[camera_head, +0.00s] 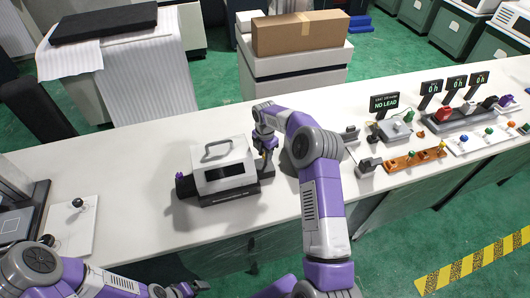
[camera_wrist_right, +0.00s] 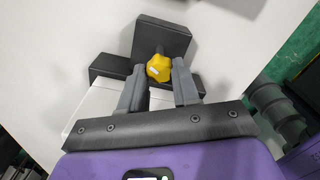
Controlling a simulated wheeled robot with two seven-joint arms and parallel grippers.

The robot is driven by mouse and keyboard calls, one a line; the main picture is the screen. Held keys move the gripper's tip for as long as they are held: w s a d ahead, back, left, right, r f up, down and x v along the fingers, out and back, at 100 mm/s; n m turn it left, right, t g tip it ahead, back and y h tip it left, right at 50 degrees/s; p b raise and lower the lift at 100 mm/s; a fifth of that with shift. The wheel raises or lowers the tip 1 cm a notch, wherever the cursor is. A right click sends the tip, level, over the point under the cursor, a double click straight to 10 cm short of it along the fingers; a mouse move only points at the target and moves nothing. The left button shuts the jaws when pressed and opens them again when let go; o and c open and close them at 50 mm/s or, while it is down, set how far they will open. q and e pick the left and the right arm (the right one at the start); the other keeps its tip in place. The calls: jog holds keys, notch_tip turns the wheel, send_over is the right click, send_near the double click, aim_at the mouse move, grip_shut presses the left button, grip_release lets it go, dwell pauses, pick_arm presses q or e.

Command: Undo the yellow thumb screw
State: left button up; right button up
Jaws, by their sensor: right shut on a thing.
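The yellow thumb screw (camera_wrist_right: 158,68) sits between the two grey fingers of my right gripper (camera_wrist_right: 160,72) in the right wrist view, in front of a dark block (camera_wrist_right: 162,38). My right gripper is shut on it. In the head view my right gripper (camera_head: 265,150) is at the right side of a white machine (camera_head: 224,178) with a handle on top, and only a little yellow shows there. My left gripper (camera_head: 190,288) is at the bottom edge of the head view, away from the machine; its fingers are too unclear to judge.
A white table (camera_head: 120,160) carries the machine. To the right are an orange strip with knobs (camera_head: 415,159), a "NO LEAD" display (camera_head: 384,102) and several small fixtures. A white plate with a black knob (camera_head: 72,225) lies at left. The table behind the machine is clear.

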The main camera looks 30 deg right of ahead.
jog(key=shift+n, duration=1.2)
jog(key=o, duration=1.1)
jog(key=shift+c, duration=0.2)
notch_tip(320, 180, up, 8)
jog(key=shift+f, duration=0.2)
